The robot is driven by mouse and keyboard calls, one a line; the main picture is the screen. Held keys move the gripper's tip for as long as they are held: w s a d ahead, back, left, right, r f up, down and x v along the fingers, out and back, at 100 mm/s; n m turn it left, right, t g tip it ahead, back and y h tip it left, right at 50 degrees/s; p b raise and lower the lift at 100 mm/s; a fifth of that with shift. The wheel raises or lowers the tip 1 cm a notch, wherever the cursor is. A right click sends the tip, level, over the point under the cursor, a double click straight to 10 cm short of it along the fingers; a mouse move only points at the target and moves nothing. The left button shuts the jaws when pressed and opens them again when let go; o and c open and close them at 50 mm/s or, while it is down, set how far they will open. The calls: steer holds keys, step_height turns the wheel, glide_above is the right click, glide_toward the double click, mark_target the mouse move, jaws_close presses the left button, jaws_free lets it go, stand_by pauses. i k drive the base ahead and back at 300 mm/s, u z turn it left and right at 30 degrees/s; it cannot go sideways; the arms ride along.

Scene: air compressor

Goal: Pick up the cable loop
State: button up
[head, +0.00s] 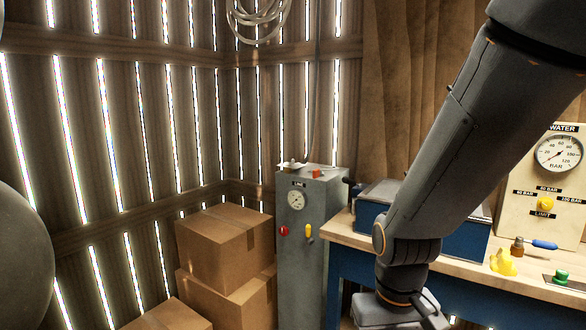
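A loop of pale grey cable (259,40) hangs in several coils high on the slatted wall, at the top centre of the head view. Its upper part is cut off by the picture edge. A thin line runs down the wall from near it to the grey cabinet. My arm comes down from the upper right, and its wrist is at the bottom, well below and to the right of the loop. My gripper's fingers are below the picture edge, so I see nothing of their opening or contents.
A grey cabinet (312,235) with a gauge stands in the corner beside stacked cardboard boxes (222,245). A wooden-topped workbench (470,272) at the right carries a blue box (370,215), a water gauge panel (515,210), a yellow object (503,262) and a blue-handled tool (541,244).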

mark_target(316, 173)
steer(key=u, duration=0.35)
steer(key=i, duration=1.45)
steer(key=z, duration=0.85)
